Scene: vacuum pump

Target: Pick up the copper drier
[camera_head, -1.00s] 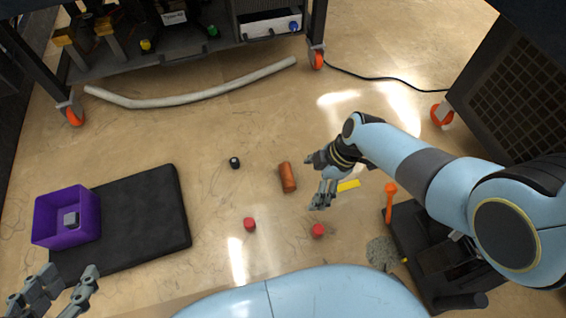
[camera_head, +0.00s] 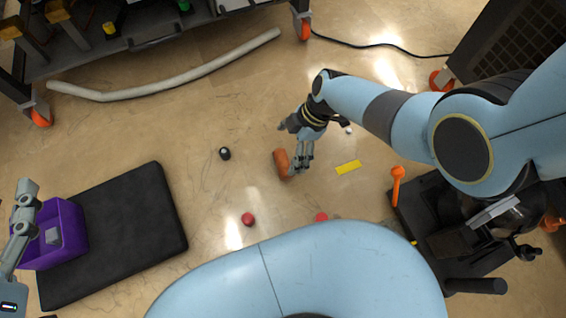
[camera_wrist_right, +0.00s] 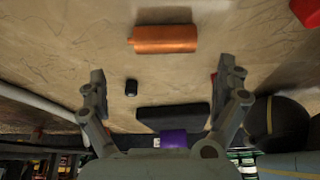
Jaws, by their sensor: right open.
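The copper drier (camera_head: 281,163) is an orange-brown cylinder lying on the floor near the middle of the head view. It also shows in the right wrist view (camera_wrist_right: 165,39), lying crosswise beyond the fingers. My right gripper (camera_head: 290,150) is at the drier's right side in the head view and covers part of its edge. In the right wrist view its two fingers (camera_wrist_right: 162,82) are spread wide with nothing between them gripped. My left gripper (camera_head: 26,205) is at the left edge, over the purple bin; its fingertips are hard to make out.
A purple bin (camera_head: 73,231) holding a grey block stands on a black mat (camera_head: 140,235). A small black cap (camera_head: 224,153), two red pieces (camera_head: 248,219) and a yellow strip (camera_head: 348,167) lie on the floor. A pale hose (camera_head: 160,84) lies behind. An orange-headed tool (camera_head: 397,184) stands right.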

